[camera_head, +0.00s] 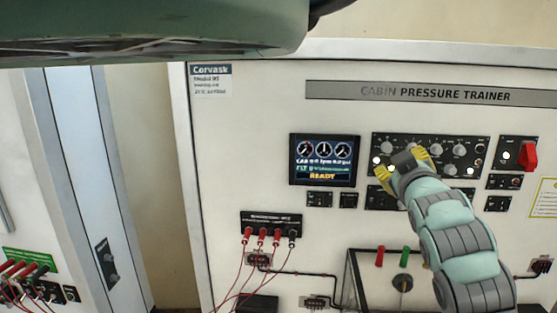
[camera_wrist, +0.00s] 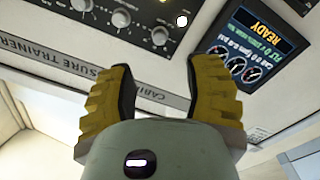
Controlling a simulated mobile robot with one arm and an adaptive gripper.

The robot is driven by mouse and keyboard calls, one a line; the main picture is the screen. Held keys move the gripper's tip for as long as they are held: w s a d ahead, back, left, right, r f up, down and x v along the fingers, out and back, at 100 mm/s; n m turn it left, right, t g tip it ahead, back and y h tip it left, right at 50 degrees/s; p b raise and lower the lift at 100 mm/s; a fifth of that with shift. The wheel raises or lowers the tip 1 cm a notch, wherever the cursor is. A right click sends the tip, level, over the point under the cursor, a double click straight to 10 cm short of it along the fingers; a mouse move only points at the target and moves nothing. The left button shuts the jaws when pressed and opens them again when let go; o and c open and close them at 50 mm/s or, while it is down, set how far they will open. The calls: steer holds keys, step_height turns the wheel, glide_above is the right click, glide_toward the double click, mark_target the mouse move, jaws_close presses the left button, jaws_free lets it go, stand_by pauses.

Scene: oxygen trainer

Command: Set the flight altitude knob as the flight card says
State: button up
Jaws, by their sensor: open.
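A black knob panel (camera_head: 482,147) with several grey round knobs is on the white cabin pressure trainer. Its labels are too small to read, so I cannot tell which knob is flight altitude. My gripper (camera_head: 403,161) is open in front of the panel's lower left and hides part of it. In the wrist view my gripper (camera_wrist: 165,78) has its yellow fingers apart with nothing between them. Several knobs, including one grey knob (camera_wrist: 160,36), show beyond the fingertips there. A yellow-edged card (camera_head: 545,197) is at the right edge; its text is unreadable.
A display (camera_head: 324,160) reading READY is left of the knob panel. A red switch (camera_head: 529,156) is to its right. Below are a socket strip (camera_head: 270,225) with red leads and a box with a red lever (camera_head: 380,256) and a green lever (camera_head: 405,256).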

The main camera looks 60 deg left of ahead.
mark_target(389, 150)
steer(key=shift+p+x, duration=0.85)
steer(key=shift+x, duration=3.95)
steer(key=shift+s+a+r, duration=0.1)
steer(key=shift+c, duration=0.2)
jaws_close()
